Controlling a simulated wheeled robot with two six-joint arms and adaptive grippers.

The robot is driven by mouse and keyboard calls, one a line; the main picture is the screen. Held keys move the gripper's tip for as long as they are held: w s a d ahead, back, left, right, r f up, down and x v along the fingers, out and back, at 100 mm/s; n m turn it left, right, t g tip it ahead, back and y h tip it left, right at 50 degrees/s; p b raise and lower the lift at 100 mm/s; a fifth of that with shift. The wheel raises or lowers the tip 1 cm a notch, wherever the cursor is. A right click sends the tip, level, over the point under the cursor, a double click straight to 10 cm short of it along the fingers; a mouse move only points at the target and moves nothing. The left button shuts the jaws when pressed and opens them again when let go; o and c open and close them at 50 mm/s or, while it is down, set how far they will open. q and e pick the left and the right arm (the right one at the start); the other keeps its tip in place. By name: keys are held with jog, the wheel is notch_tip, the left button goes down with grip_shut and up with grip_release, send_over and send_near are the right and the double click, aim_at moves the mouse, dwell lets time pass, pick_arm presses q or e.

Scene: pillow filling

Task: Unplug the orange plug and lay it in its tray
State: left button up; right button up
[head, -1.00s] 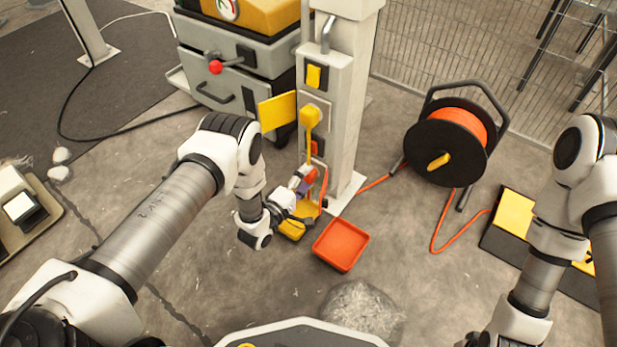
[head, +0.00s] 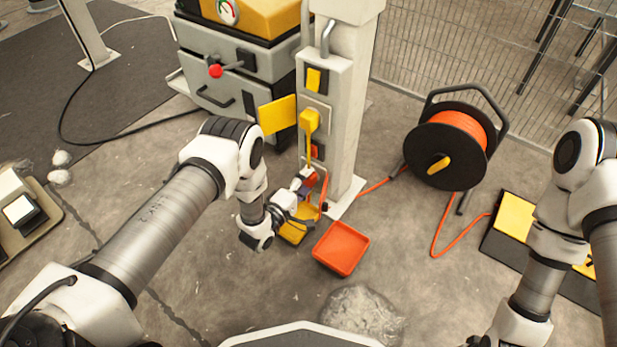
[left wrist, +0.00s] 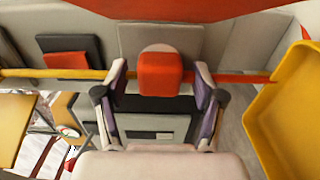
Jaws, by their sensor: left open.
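The orange plug (head: 311,179) sits low on the grey post, and it shows head-on in the left wrist view (left wrist: 160,74). My left gripper (head: 304,186) is open at the plug, with one finger on each side of it in the left wrist view. Whether the fingers touch it is hard to tell. The plug appears seated against a grey socket plate (left wrist: 160,40). The orange tray (head: 341,248) lies empty on the floor, in front of the post. My right gripper is out of view; only my right arm shows at the right.
A yellow plug (head: 310,121) is in a higher socket on the post (head: 345,120). A yellow tray (head: 299,230) lies beside the orange tray, partly behind my left gripper, and fills the right of the wrist view (left wrist: 290,115). A cable reel (head: 447,145) stands to the right.

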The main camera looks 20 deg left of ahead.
aim_at(305, 182)
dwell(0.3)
pick_arm(q)
grip_shut()
jog(key=shift+p+v, duration=1)
jog(key=shift+v, duration=0.55)
jog(key=shift+p+v, duration=0.7)
jog(key=shift+v, duration=0.8)
jog(key=shift+r, duration=0.1)
